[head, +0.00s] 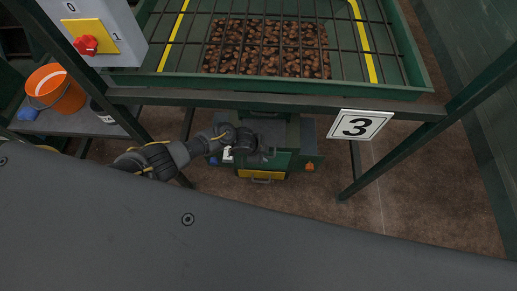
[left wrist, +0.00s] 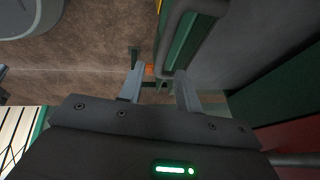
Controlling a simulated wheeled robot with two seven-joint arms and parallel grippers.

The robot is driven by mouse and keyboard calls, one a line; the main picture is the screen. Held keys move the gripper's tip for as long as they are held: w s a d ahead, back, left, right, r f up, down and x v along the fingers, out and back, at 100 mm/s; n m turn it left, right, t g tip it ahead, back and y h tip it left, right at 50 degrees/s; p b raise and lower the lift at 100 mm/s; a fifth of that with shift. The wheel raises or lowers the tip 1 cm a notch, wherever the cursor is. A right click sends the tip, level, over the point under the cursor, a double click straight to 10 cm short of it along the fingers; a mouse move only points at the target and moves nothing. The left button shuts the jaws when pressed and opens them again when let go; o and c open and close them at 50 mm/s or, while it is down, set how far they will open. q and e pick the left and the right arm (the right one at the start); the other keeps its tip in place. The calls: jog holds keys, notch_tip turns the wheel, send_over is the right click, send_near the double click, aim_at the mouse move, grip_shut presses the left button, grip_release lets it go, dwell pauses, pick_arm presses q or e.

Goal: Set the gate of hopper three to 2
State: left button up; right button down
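Hopper three is marked by a white sign with a black 3 (head: 361,125). Under it sits a green gate box with a yellow front panel (head: 262,174) and a small orange part (head: 309,167) at its right side. My left gripper (head: 262,153) is at the gate box, in front of its upper left part. In the left wrist view its two fingers (left wrist: 160,88) are apart. A grey bent bar (left wrist: 172,35) lies beyond the fingertips, beside green metal; whether they touch it cannot be told. No gate setting is readable. My right gripper is not in view.
A grate (head: 275,35) over brown lumps tops the hopper. Green frame legs stand at both sides. At left are a grey switch box with a red knob (head: 86,45), an orange bucket (head: 56,90) and a shelf. Brown floor is clear at right.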

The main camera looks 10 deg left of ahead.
pick_arm(q)
jog(key=p+v, duration=0.1)
jog(key=v, duration=0.7)
jog(key=shift+r+p, duration=0.3)
jog(key=shift+p, duration=0.05)
jog(key=shift+s+a+f, duration=0.1)
jog(key=shift+s+a, duration=0.05)
jog(key=s+a+f+n, duration=0.3)
jog(key=s+f+n, duration=0.1)
jog(key=s+f, duration=0.4)
jog(key=s+a+f+n, duration=0.3)
jog(key=s+f+n, duration=0.25)
jog(key=f, duration=0.35)
jog(key=s+a+f+n+g+y, duration=0.1)
jog(key=s+a+f, duration=0.3)
jog(key=s, duration=0.9)
jog(key=s+a+f+n+y, duration=0.3)
jog(key=s+a+f, duration=0.2)
jog(key=s, duration=0.8)
jog(key=shift+s+a+g, duration=0.15)
jog(key=shift+a+g, duration=0.25)
jog(key=shift+a, duration=0.1)
jog(key=shift+n, duration=0.25)
